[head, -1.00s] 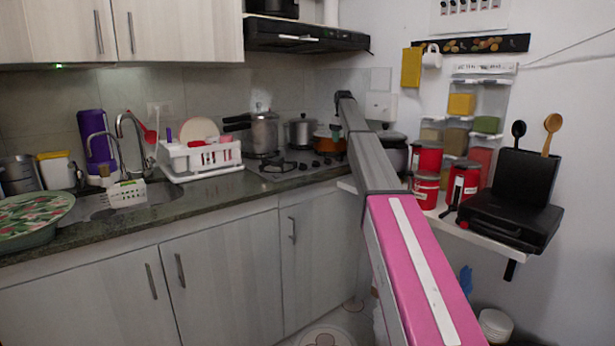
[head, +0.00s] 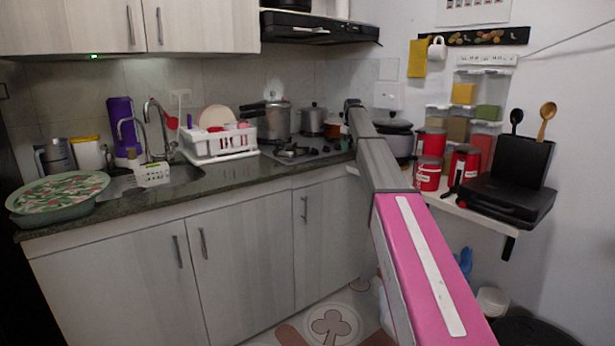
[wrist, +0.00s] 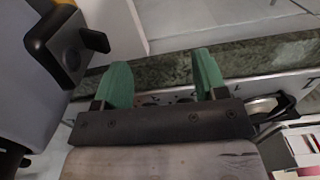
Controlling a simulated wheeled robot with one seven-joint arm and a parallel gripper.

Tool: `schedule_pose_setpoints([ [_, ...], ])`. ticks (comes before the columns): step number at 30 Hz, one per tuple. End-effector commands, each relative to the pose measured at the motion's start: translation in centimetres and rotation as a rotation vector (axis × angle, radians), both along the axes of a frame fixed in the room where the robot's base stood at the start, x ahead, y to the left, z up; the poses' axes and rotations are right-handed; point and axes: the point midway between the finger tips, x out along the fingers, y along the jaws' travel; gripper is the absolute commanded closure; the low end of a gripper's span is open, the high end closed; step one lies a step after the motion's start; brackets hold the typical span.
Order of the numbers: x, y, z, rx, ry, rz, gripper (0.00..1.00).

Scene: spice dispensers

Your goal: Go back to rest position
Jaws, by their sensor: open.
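My gripper (wrist: 161,74) shows in the wrist view with its two green fingers spread wide and nothing between them. Beyond the fingers are a dark stone counter edge (wrist: 160,66) and a pale panel with dark marks. In the head view my arm reaches forward toward the corner by the stove; the gripper's fingers cannot be made out there. The spice dispensers (head: 463,94) stay stacked on the right wall, with yellow, brown, green and red contents. They stand apart from my arm, to its right.
Red canisters (head: 432,143) and a black appliance (head: 508,193) sit on the shelf right of my arm. The stove (head: 308,150), pots and a white dish rack (head: 215,143) stand on the counter to the left. Floor in front of the cabinets is clear.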

Motion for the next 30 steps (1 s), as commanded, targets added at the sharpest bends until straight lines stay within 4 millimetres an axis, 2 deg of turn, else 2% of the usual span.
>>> schedule_pose_setpoints([
  [1, -1.4, 0.0, -1.6, 0.000, 0.004, -0.009, 0.34],
  [4, -3.2, 0.1, -4.3, 0.000, 0.002, -0.034, 0.34],
  [8, -6.8, 0.1, -9.1, 0.000, 0.004, -0.077, 0.34],
  [11, -11.0, 0.2, -13.9, 0.000, 0.006, -0.124, 0.34],
  [15, -17.5, 0.3, -20.5, 0.000, 0.004, -0.199, 0.34],
  [17, -20.4, 0.4, -23.1, 0.000, 0.004, -0.231, 0.34],
  [21, -27.6, 0.5, -28.5, 0.000, 0.003, -0.309, 0.34],
  [24, -32.9, 0.5, -31.8, 0.000, 0.003, -0.363, 0.34],
  [30, -43.4, 0.6, -36.7, 0.001, 0.002, -0.471, 0.34],
])
